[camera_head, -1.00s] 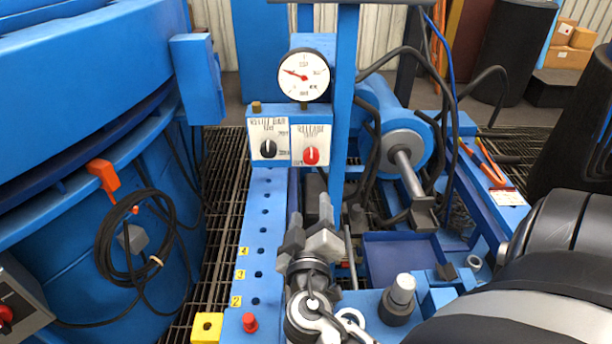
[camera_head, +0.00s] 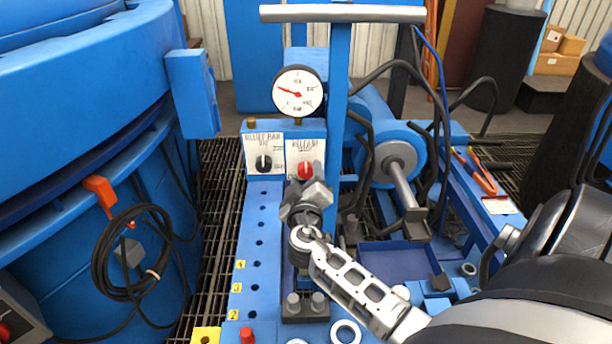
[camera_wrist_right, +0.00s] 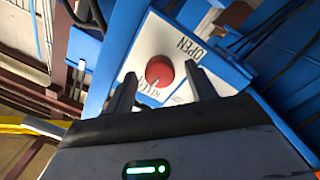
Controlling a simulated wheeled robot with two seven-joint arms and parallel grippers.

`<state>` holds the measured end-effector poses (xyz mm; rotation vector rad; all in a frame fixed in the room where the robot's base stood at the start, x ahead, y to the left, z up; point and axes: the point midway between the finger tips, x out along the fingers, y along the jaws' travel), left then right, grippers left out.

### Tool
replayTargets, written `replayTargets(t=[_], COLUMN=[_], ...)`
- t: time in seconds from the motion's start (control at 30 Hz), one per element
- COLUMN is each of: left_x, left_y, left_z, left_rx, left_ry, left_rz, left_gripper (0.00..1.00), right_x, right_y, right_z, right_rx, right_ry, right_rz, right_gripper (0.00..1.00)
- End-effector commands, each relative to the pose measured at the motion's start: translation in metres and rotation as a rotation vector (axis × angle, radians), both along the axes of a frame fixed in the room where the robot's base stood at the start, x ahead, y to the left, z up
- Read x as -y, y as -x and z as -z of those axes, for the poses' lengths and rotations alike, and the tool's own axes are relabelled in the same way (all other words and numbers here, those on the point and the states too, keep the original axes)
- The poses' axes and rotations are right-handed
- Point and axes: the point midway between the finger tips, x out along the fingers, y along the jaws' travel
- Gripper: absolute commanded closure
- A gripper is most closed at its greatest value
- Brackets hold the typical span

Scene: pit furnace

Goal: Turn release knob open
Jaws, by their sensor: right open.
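The red release knob (camera_head: 306,170) sits on a white plate on the front of the blue control box, below the gauge. In the right wrist view the red knob (camera_wrist_right: 159,75) lies between the fingertips, with "OPEN" printed on the plate to its upper right. My right gripper (camera_head: 307,187) is just in front of the knob. In its wrist view the right gripper (camera_wrist_right: 162,80) is open, with a finger on each side of the knob; contact cannot be told. My left gripper is not in view.
A black knob (camera_head: 263,163) sits on the plate to the left. A round pressure gauge (camera_head: 298,92) stands above the box. A blue post with a grey crossbar (camera_head: 342,13) rises close to the right of the box. A large blue furnace body (camera_head: 80,100) fills the left.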

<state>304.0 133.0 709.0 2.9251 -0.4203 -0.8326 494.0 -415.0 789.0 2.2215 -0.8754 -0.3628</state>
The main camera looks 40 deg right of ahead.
Motion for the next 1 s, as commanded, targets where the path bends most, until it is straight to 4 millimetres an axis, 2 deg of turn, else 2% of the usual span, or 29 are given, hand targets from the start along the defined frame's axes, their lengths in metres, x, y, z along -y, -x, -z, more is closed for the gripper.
replayTargets(t=[0.33, 0.37, 0.5, 1.0], left_x=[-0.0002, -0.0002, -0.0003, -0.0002], left_y=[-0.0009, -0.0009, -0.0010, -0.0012], left_z=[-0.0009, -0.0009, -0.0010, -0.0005], left_rx=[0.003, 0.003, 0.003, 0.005], left_ry=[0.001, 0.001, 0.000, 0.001], left_rz=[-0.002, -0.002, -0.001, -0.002], left_gripper=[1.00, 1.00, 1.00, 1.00], right_x=[0.0033, 0.0033, 0.0031, 0.0029], right_y=[-0.0032, -0.0032, -0.0030, -0.0026], right_z=[0.0000, 0.0000, 0.0000, 0.0006], right_rx=[-0.001, -0.001, -0.001, -0.065], right_ry=[0.001, 0.001, 0.001, 0.077], right_rz=[0.000, 0.000, 0.000, 0.001], right_gripper=[0.44, 0.50, 0.89, 0.89])
